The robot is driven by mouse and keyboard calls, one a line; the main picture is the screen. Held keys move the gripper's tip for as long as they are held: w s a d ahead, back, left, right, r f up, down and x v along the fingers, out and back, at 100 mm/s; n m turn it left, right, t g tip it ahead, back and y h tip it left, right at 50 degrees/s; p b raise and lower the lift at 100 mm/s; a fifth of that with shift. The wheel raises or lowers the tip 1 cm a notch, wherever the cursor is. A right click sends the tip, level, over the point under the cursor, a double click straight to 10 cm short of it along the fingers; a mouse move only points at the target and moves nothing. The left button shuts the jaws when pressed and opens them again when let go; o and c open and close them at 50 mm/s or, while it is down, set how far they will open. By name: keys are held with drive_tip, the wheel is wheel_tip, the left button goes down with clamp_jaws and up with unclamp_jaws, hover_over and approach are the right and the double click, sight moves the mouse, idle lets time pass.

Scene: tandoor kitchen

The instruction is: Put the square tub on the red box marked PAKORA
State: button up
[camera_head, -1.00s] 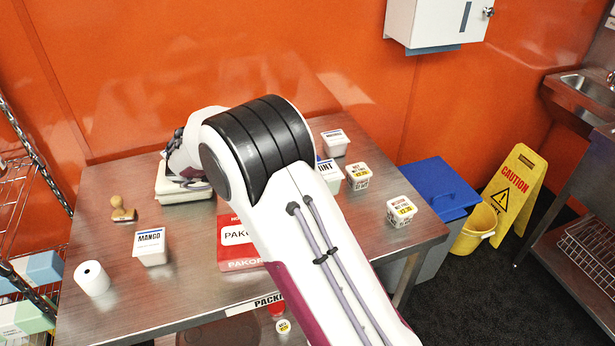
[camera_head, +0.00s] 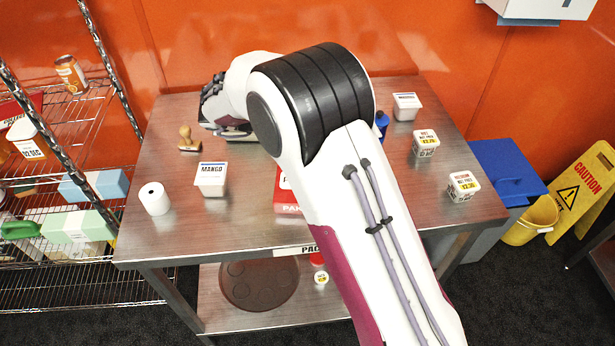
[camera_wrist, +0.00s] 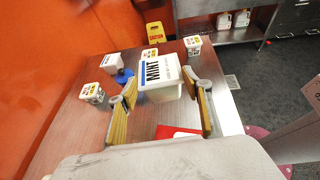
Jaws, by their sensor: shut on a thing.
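In the wrist view a white square tub (camera_wrist: 166,92) with a dark-lettered label, apparently MINT, sits between the two fingers of my gripper (camera_wrist: 160,84). My gripper is shut on it and holds it above the table. The red box (camera_head: 284,197) marked PAKORA lies on the table, partly covered by my arm in the head view. Part of it shows in the wrist view (camera_wrist: 180,131), below and nearer than the tub. My fingers and the held tub are hidden behind my arm in the head view.
A MANGO tub (camera_head: 211,180), a paper roll (camera_head: 154,198) and a stamp (camera_head: 188,140) stand on the left of the steel table (camera_head: 250,225). White tubs (camera_head: 405,106), (camera_head: 425,144), (camera_head: 463,186) stand along the right. A blue object (camera_head: 382,122) stands near the back.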

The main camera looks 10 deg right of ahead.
sight(284, 202)
drive_tip(key=s+a+r+n+t, duration=0.1)
drive_tip(key=s+a, duration=0.1)
drive_tip(key=a, duration=0.4)
drive_tip(key=s+a+r+n+t, duration=0.1)
drive_tip(key=a+r+n+t, duration=0.1)
drive_tip(key=a, duration=0.4)
drive_tip(key=shift+s+a+r+t+y, duration=0.25)
drive_tip(key=shift+s+t+y, duration=0.05)
drive_tip(key=shift+s, duration=0.1)
drive_tip(key=shift+f, duration=0.1)
wheel_tip(284, 202, down, 6)
drive_tip(key=shift+f, duration=0.15)
drive_tip(key=shift+f, duration=1.8)
drive_tip(key=shift+f, duration=0.1)
drive_tip(key=o, duration=1.2)
drive_tip(key=shift+o, duration=0.2)
